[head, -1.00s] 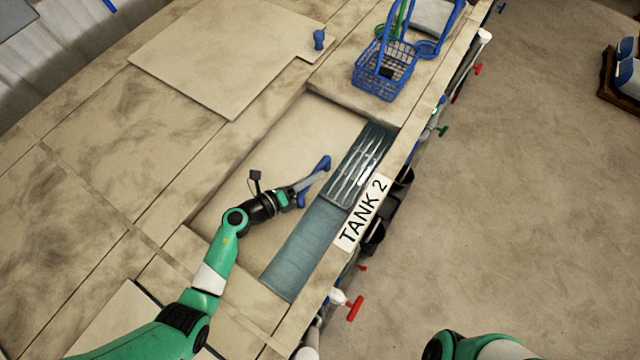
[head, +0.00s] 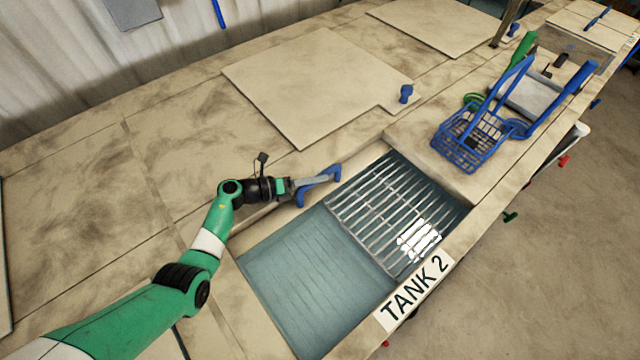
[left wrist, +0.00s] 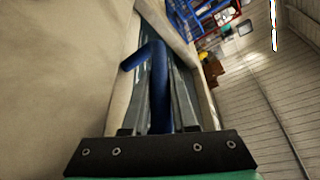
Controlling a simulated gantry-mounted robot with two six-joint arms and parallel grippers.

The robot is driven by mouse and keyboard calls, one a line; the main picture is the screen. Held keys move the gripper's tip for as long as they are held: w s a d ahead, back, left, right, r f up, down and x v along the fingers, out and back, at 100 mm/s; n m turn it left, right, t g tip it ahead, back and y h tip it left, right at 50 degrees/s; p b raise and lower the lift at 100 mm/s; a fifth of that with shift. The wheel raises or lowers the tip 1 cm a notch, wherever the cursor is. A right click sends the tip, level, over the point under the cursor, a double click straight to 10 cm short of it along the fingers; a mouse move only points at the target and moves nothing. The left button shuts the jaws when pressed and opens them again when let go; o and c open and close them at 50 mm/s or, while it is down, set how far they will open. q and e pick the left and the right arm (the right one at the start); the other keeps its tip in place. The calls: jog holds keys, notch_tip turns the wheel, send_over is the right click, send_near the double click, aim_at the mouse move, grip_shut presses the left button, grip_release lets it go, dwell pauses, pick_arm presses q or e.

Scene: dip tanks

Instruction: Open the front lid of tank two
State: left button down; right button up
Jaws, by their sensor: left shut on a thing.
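Tank two, with its white "TANK 2" label (head: 413,293), stands open at the front. Blue-grey liquid (head: 315,275) and a slatted metal rack (head: 385,205) show inside. The beige front lid (left wrist: 60,75) fills the left of the left wrist view. In the head view only a narrow beige strip shows behind the opening, so I cannot tell its exact tilt. My left gripper (head: 304,184) is shut on the lid's blue handle (head: 322,186), at the back edge of the opening. The handle also shows in the left wrist view (left wrist: 158,85). My right gripper is out of view.
A blue wire basket (head: 468,142) stands on the bench right of the opening. Another flat beige lid (head: 310,85) with a blue knob (head: 406,93) lies behind.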

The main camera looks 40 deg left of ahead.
pick_arm(q)
jog(key=c, duration=0.7)
grip_release()
jog(key=p+v, duration=0.2)
jog(key=v, duration=0.9)
jog(key=shift+s+a+r, duration=0.1)
jog(key=shift+s+r, duration=0.05)
jog(key=shift+s, duration=0.1)
